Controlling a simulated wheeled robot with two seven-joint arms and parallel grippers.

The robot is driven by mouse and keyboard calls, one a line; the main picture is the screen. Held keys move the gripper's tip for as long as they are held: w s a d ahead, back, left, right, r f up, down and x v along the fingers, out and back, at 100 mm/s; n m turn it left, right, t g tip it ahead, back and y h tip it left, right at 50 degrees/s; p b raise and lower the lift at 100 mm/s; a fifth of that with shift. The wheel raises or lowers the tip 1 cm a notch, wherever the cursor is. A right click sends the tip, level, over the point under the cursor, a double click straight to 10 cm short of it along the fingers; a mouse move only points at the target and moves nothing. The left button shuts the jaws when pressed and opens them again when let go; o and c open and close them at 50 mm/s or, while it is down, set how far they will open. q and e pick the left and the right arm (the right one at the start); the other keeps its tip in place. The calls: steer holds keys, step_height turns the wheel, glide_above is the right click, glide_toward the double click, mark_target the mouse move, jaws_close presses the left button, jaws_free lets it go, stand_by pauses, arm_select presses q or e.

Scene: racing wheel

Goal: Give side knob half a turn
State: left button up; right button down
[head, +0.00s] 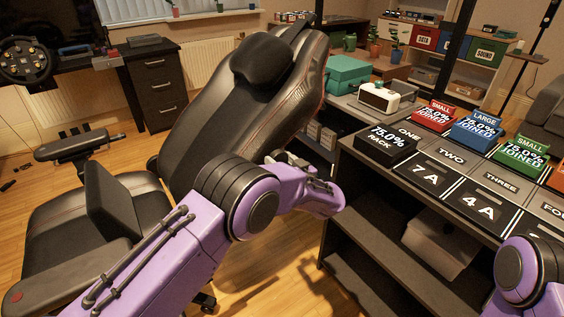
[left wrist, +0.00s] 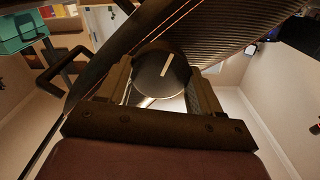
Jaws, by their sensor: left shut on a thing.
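The side knob (left wrist: 160,72) is a round dark disc with a pale line on its face, tilted up to the right in the left wrist view. It sits at the edge of the black racing chair's backrest (head: 215,115). My left gripper (left wrist: 162,88) has one finger on each side of the knob and is shut on it. In the head view my left gripper (head: 288,159) is beside the backrest's right side, and the knob is hidden there. The chair's seat (head: 60,225) is at lower left. My right arm shows at the lower right, its gripper out of frame.
A dark rack (head: 345,240) with labelled tiles and coloured boxes stands close to the right of my left gripper. A teal box (head: 347,74) and a white device (head: 379,97) stand behind it. A drawer cabinet (head: 153,85) stands behind the chair.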

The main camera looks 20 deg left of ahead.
arm_select(q)
steer(key=n, duration=0.4)
steer(key=shift+n, duration=0.3)
steer(key=n+b, duration=0.1)
steer(key=n, duration=0.2)
steer(key=shift+s+f+n, duration=0.1)
steer(key=shift+n, duration=0.3)
steer(key=n+b, duration=0.1)
steer(key=n, duration=0.3)
steer(key=shift+a+f, duration=0.1)
steer(key=shift+f+n+b, duration=0.2)
steer(key=shift+n+b, duration=5.75)
steer(key=shift+n, duration=3.25)
steer(key=shift+s, duration=0.1)
steer(key=o, duration=1.1)
steer(key=shift+r, duration=0.1)
steer(key=shift+c, duration=0.2)
